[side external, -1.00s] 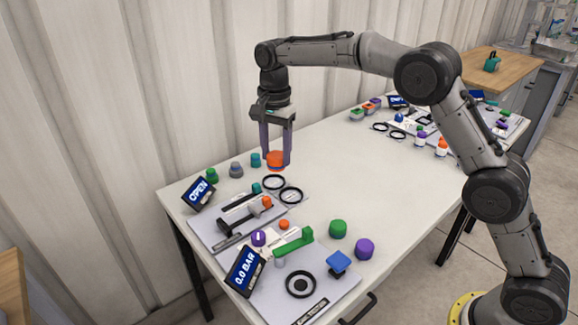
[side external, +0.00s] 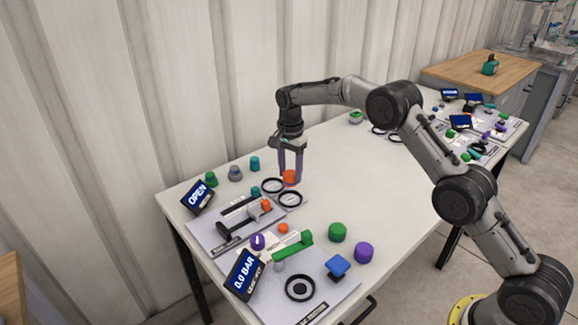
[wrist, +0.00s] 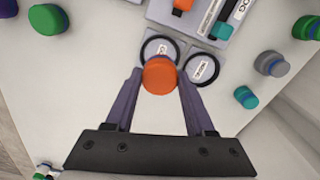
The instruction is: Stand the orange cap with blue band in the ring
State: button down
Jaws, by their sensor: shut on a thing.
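The orange cap (side external: 289,176) is between the fingers of my gripper (side external: 290,180), which is shut on it. It also shows from above in the wrist view (wrist: 159,76); its blue band is hard to make out now. Two black rings lie flat on the table: one ring (side external: 263,188) farther back and one ring (side external: 290,206) nearer the front. In the wrist view the cap overlaps the edge of the left ring (wrist: 146,46), while the right ring (wrist: 216,70) is beside it. I cannot tell how high the cap is above the table.
A green cap (side external: 211,180), a grey cap (side external: 236,174) and a teal cap (side external: 255,164) stand along the back. A panel with an OPEN display (side external: 198,197) and levers lies in front of the rings. A green cap (side external: 337,232) and purple cap (side external: 364,253) stand front right.

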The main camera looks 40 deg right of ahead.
jog(key=shift+f, duration=3)
jog(key=shift+c, duration=0.9)
grip_release()
jog(key=shift+r, duration=0.1)
